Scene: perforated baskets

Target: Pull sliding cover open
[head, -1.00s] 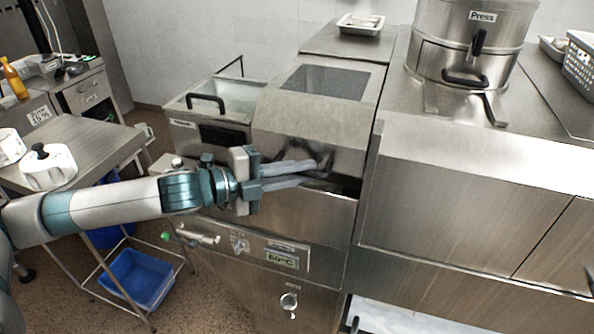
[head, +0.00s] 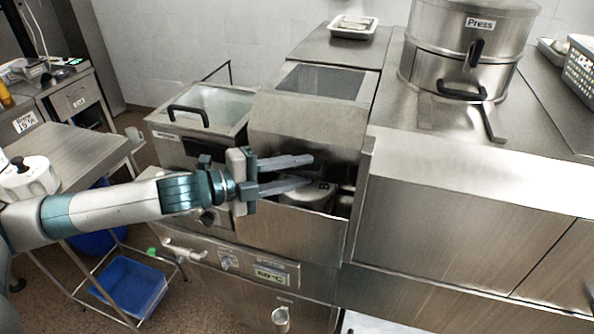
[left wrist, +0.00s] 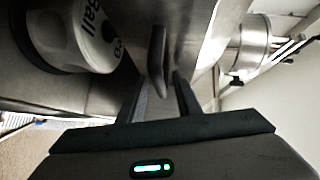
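The sliding cover (head: 300,122) is a steel hood with a window on the middle machine. A dark opening shows below its lower edge, with a rounded metal vessel (head: 318,196) partly visible inside. My left gripper (head: 311,171) is in front of this opening, its two fingers apart and pointing right. In the left wrist view a black handle (left wrist: 158,58) stands just beyond and between the fingertips; contact is not clear. In the head view the fingers hide most of the handle area. My right gripper is not in view.
The Press pot (head: 455,60) stands at the back right. A side table (head: 85,150) and a blue bin (head: 130,285) are at the left. In the left wrist view a white container marked "Ball" (left wrist: 80,40) is close.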

